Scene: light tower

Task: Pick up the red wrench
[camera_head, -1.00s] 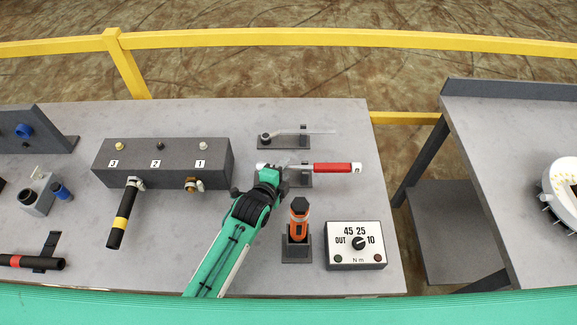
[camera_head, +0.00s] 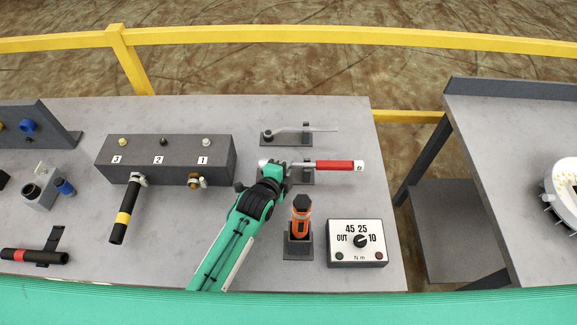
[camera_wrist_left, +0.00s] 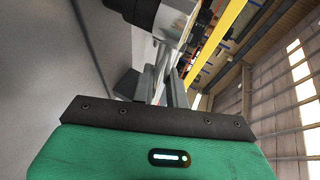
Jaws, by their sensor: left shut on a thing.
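The red wrench (camera_head: 335,166) lies across its small dark holder on the grey table, its red handle pointing right and its silver shaft running left. My left gripper (camera_head: 278,170) is at the left part of this wrench and is shut on its shaft, covering part of it. In the left wrist view the gripper's fingers (camera_wrist_left: 168,85) show close up beside a dark rounded part, and the red handle is not clear there. Whether the wrench is clear of its holder cannot be told. My right gripper is not in view.
A grey wrench (camera_head: 310,129) rests in a holder behind. An orange-and-black tool (camera_head: 301,222) stands upright in front, beside a torque dial box (camera_head: 357,243). A numbered block (camera_head: 165,160) stands left, with a yellow-banded black tool (camera_head: 125,215) before it. A yellow rail (camera_head: 300,37) runs behind.

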